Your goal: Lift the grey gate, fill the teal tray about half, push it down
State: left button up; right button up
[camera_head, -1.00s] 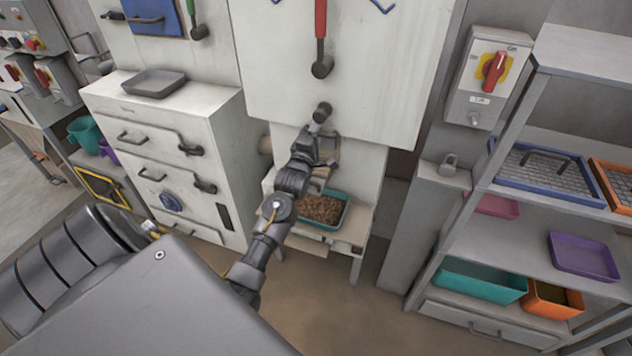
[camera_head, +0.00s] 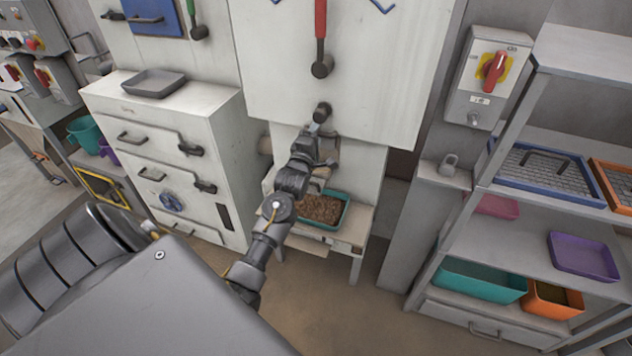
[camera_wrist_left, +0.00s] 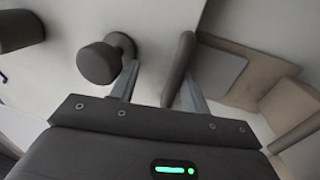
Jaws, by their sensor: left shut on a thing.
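My left gripper (camera_head: 324,150) is at the white machine's front, above the teal tray, shut on the dark handle of the grey gate (camera_wrist_left: 178,68). The gate itself is mostly hidden by my gripper and wrist in the head view. The teal tray (camera_head: 345,214) sits on the ledge below the outlet and holds brown pellets (camera_head: 318,208) across its visible floor; their exact depth is hard to judge. My right gripper is not in view.
A round dark knob (camera_head: 322,112) sticks out just above my gripper; it also shows close by in the left wrist view (camera_wrist_left: 100,62). A red-handled lever (camera_head: 320,40) hangs higher up. Shelves with trays stand at the right, a white drawer cabinet (camera_head: 170,150) at the left.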

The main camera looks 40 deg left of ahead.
pick_arm(q)
jog(key=shift+a+r, duration=0.2)
jog(key=shift+r, duration=0.7)
notch_tip(320, 180, down, 7)
jog(key=b, duration=0.4)
jog(key=shift+w+d, duration=0.1)
jog(key=shift+w, duration=0.05)
grip_shut()
jog(key=shift+o, duration=1.5)
grip_release()
jog(key=shift+r, duration=0.1)
jog(key=shift+d, duration=0.1)
jog(key=shift+d, duration=0.1)
jog(key=shift+r+p+v, duration=0.2)
jog(key=shift+p+v, duration=0.5)
jog(key=shift+v, duration=0.45)
jog(key=shift+r+p+v, duration=0.25)
jog(key=shift+p+v, duration=0.4)
jog(key=shift+v, duration=0.55)
jog(key=shift+r+p+v, duration=0.2)
jog(key=shift+p+v, duration=0.5)
jog(key=shift+v, duration=0.45)
